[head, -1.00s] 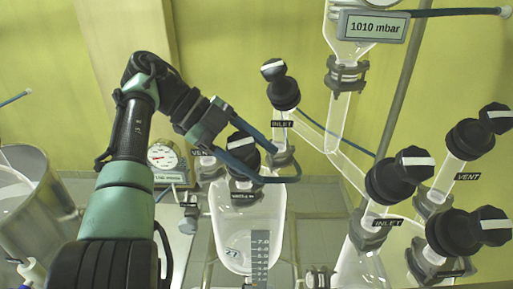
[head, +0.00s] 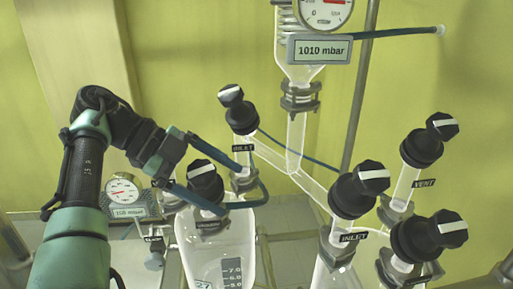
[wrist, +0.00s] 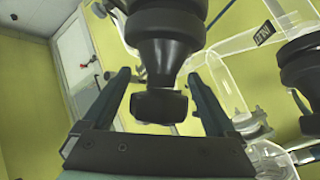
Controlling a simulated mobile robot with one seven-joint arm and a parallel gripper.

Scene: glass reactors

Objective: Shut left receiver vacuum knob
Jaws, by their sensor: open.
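The left receiver (head: 215,245) is a graduated clear glass vessel. A black knob with a white mark (head: 203,172) sits on a black valve above it, with a label below that is too small to read. My gripper (head: 232,190) reaches in from the left in the head view, with its fingers on either side of this knob. In the wrist view the black knob (wrist: 160,106) stands between the two fingers of my gripper (wrist: 158,80). The fingers are apart, with gaps on both sides of the knob. Its valve body (wrist: 165,25) fills the top middle.
Close behind stands an INLET valve with a black knob (head: 231,95). Several more black-knobbed valves stand at right, including INLET (head: 372,178) and VENT (head: 442,126). A dial gauge (head: 123,188) is at lower left. A display (head: 319,50) reads 1010 mbar. Glass tubes run between the valves.

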